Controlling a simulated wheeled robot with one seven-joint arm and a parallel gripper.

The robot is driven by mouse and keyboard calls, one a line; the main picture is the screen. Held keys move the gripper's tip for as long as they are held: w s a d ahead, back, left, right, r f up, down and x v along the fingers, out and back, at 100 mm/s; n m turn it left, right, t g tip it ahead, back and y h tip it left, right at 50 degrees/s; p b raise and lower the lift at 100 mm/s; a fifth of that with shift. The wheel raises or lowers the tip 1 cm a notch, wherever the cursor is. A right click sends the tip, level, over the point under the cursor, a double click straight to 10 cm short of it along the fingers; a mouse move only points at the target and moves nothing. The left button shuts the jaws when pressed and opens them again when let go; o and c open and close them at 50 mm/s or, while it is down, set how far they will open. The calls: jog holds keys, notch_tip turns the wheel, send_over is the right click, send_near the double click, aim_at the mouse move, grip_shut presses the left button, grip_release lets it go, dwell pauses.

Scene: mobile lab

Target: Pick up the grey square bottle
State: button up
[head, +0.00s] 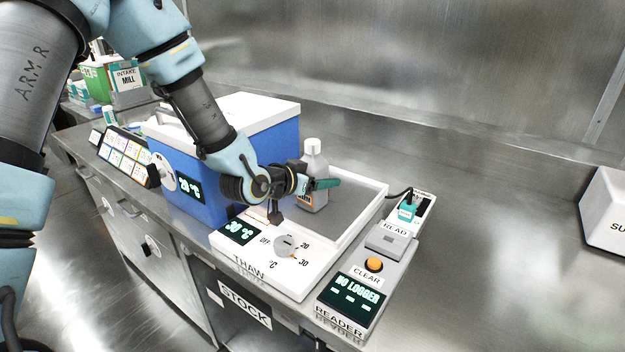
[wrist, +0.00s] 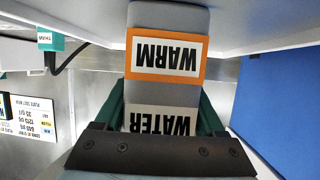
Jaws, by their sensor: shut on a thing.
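The grey square bottle (head: 313,170) stands upright in the white thaw tray, with a white cap on top. In the wrist view the bottle (wrist: 168,92) fills the middle, showing an orange-edged WARM label and a white WATER label, both upside down. My gripper (head: 318,186) reaches it from the left, with its green fingers around the bottle's sides. In the wrist view the fingers (wrist: 162,112) lie on both sides of the bottle, shut on it.
The thaw tray's white rim (head: 362,208) surrounds the bottle. A blue cooler box (head: 270,147) with a white lid stands close on the left. A reader (head: 362,275) with an orange button lies at the right. The bench further right is clear up to a white box (head: 606,210).

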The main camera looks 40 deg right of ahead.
grip_shut()
jog(key=shift+r, duration=0.1)
